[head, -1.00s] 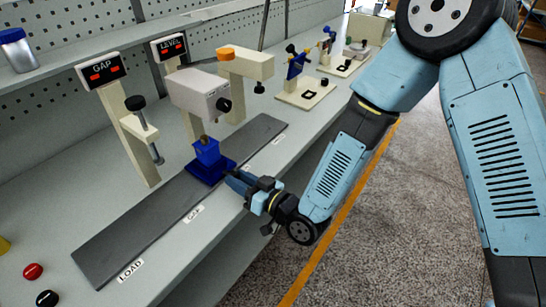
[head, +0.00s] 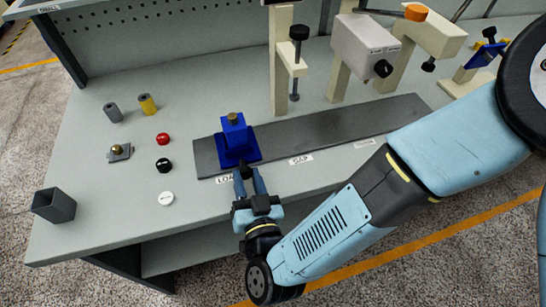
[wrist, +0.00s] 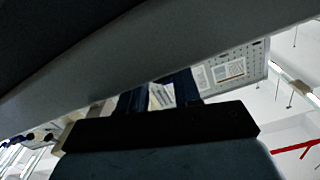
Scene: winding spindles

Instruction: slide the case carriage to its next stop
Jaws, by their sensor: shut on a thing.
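The blue case carriage (head: 239,152) stands upright on the dark grey rail (head: 345,120), at the rail's left end by the LOAD label (head: 224,180). A brass-coloured top piece (head: 232,117) shows on it. My gripper (head: 248,178) is at the carriage's front side, shut on a small dark part low on the carriage. The fingers cover most of that part. The GAP label (head: 301,160) lies to the right along the rail. Another label (head: 364,143) sits further right and is too small to read. In the wrist view my blue fingers (wrist: 160,92) show, but the carriage is not clear.
A beige post with a black screw (head: 283,65) and a grey box gauge (head: 364,48) stand behind the rail. Red (head: 162,139), black (head: 163,165) and white (head: 166,198) buttons lie left of it. A dark square cup (head: 55,205) stands at the bench's left.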

